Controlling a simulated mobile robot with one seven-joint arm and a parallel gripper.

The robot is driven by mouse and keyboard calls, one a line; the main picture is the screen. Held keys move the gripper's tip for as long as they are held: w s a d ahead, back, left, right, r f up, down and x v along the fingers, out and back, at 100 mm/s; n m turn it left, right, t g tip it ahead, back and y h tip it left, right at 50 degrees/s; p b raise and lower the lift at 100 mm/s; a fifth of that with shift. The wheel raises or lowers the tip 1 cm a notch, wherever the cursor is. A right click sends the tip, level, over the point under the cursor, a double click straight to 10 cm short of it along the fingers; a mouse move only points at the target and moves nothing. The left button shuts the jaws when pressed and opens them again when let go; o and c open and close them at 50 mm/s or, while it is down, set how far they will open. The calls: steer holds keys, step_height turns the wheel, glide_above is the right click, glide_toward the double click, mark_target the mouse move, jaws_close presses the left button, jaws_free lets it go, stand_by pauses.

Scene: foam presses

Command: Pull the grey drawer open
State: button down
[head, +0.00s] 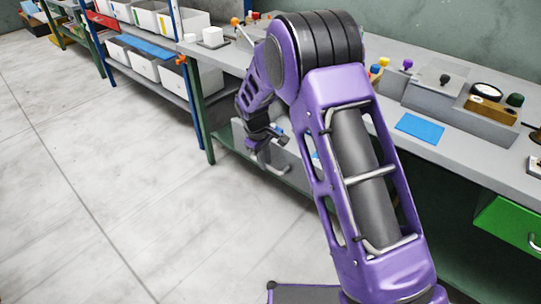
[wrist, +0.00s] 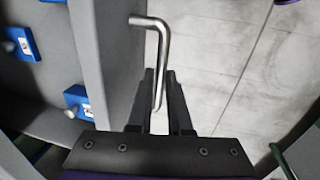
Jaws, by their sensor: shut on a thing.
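The grey drawer (wrist: 112,48) stands out from under the bench; its front panel and part of its inside show in the wrist view. Its bent metal handle (wrist: 150,21) runs between the two dark fingers of my gripper (wrist: 160,78), which is shut on it. Blue pieces with pale knobs (wrist: 22,42) lie inside the drawer. In the head view the grey drawer (head: 282,158) shows below the bench edge, partly hidden by my arm, with my gripper (head: 264,142) at its front. The fingertips are small there.
The grey bench (head: 450,150) runs along the wall on green legs (head: 200,130). A green drawer (head: 508,230) with a metal handle is at the right. Shelves with white bins (head: 185,80) stand at the back left. The pale floor (head: 100,190) in front is clear.

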steer(key=shift+s+a, duration=0.65)
steer(key=shift+s, duration=0.2)
steer(key=shift+s+a, duration=0.6)
steer(key=shift+s, duration=0.2)
steer(key=c, duration=0.8)
jaws_free()
steer(key=shift+c, duration=0.2)
step_height(320, 180, up, 17)
steer(key=s+a+p, duration=0.2)
steer(key=shift+s, duration=0.25)
steer(key=shift+r, duration=0.1)
